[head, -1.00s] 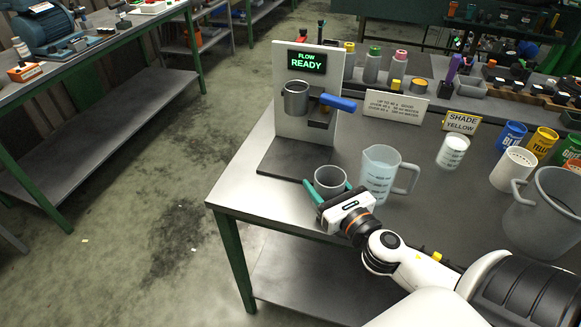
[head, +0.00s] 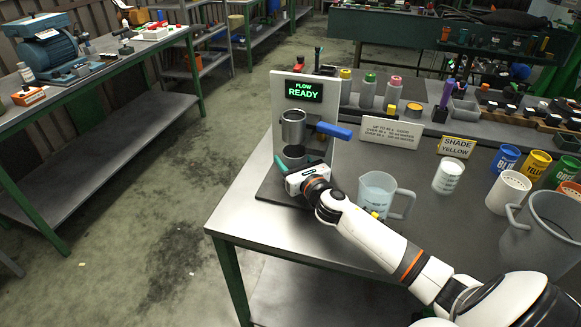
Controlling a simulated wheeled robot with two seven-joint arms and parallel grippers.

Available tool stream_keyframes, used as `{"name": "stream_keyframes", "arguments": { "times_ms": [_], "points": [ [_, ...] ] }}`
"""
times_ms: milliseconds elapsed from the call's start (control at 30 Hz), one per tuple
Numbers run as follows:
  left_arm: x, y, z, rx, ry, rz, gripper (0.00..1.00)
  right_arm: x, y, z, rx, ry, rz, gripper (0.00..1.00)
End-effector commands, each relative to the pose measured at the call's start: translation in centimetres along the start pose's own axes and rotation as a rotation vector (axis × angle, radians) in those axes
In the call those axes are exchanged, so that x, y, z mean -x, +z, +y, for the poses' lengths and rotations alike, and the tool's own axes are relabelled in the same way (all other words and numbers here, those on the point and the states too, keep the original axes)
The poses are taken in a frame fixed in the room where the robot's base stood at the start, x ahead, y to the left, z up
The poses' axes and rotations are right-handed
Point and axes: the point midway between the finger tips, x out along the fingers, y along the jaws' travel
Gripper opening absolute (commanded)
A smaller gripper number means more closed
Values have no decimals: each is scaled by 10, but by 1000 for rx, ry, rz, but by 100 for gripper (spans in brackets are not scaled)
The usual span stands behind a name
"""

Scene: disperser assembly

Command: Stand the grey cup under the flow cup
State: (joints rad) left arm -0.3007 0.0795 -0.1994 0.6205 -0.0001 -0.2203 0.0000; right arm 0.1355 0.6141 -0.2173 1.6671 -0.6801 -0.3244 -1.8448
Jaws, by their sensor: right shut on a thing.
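The flow cup (head: 293,128) is a metal cup held on the front of an upright panel (head: 330,100) with a green "FLOW READY" display. The grey cup (head: 294,152) shows just below the flow cup, above the stand's dark base plate (head: 266,188). My right gripper (head: 287,168) is shut on the grey cup. Its body hides the lower part of the cup, so I cannot tell whether the cup touches the plate. A green finger shows on the cup's left. My left gripper is not in view.
A blue handle (head: 334,131) sticks out right of the flow cup. A clear measuring jug (head: 376,193) stands right of my right gripper, close to the arm. A white cup (head: 448,175) and a large grey pitcher (head: 545,225) stand farther right.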

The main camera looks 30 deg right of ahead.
Motion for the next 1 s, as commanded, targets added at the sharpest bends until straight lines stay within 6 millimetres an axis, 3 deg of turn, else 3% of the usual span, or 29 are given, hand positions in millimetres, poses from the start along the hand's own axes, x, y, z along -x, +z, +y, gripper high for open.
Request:
{"name": "stream_keyframes", "arguments": {
  "times_ms": [100,333,733,767,800,900,1000],
  "points": [
    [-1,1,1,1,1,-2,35,-7,3,0,-2,0,-1,29],
    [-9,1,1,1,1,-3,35,-7,34,-1,-3,1,-1,29],
    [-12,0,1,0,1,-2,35,-6,39,0,2,-1,0,29],
    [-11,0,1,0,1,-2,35,-6,38,0,2,-1,0,58],
    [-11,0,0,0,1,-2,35,-6,38,0,2,-1,0,65],
    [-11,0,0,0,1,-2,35,-6,38,0,1,-1,-1,77],
    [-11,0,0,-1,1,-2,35,-6,38,0,1,-1,-1,77]
  ]
}}
